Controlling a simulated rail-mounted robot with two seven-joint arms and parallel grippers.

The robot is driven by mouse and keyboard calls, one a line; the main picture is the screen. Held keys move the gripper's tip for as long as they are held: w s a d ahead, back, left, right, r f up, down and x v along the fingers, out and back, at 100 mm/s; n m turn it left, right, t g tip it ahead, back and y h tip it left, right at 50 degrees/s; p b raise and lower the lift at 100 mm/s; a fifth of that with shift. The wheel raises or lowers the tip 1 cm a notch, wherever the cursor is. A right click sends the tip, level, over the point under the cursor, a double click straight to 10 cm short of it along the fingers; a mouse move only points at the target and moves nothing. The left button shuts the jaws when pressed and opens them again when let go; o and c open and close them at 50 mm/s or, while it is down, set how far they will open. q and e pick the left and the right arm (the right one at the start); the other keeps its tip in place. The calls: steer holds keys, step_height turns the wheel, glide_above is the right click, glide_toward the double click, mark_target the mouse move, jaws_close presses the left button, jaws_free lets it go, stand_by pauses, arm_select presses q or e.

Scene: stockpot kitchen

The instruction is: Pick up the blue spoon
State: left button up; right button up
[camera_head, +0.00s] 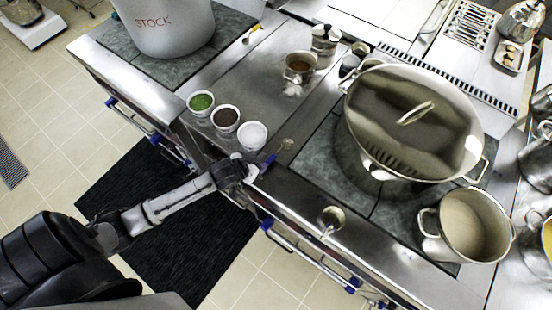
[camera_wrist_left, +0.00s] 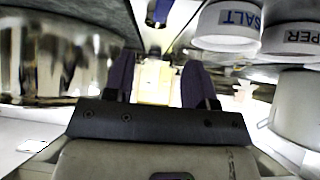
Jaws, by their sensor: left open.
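A small blue strip (camera_head: 269,161) lies at the counter's front edge, beside a small round brassy piece. It looks like the blue spoon's handle, but it is too small to be sure. My left gripper (camera_head: 253,172) is at this edge, just in front of the white salt cup (camera_head: 252,135) and close to the blue strip. In the left wrist view its two dark blue fingers (camera_wrist_left: 158,80) stand apart with nothing clearly held between them. A small dark and blue item (camera_wrist_left: 158,12) shows beyond them at the top. My right gripper is out of view.
Cups of green (camera_head: 201,102) and dark (camera_head: 225,118) seasoning stand left of the salt. A large lidded pot (camera_head: 415,120) and a smaller open pot (camera_head: 472,225) stand on the right. The stock pot (camera_head: 165,25) is at the back left. A rail runs along the front.

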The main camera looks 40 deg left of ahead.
mark_target(272, 158)
arm_select(q)
steer(key=x, duration=0.7)
steer(key=shift+w+d+f+b, duration=0.15)
steer(key=shift+d+b, duration=0.05)
steer(key=shift+b, duration=0.1)
steer(key=shift+x, duration=2.6)
steer(key=shift+a+f, duration=0.1)
steer(key=shift+a, duration=0.05)
jaws_close()
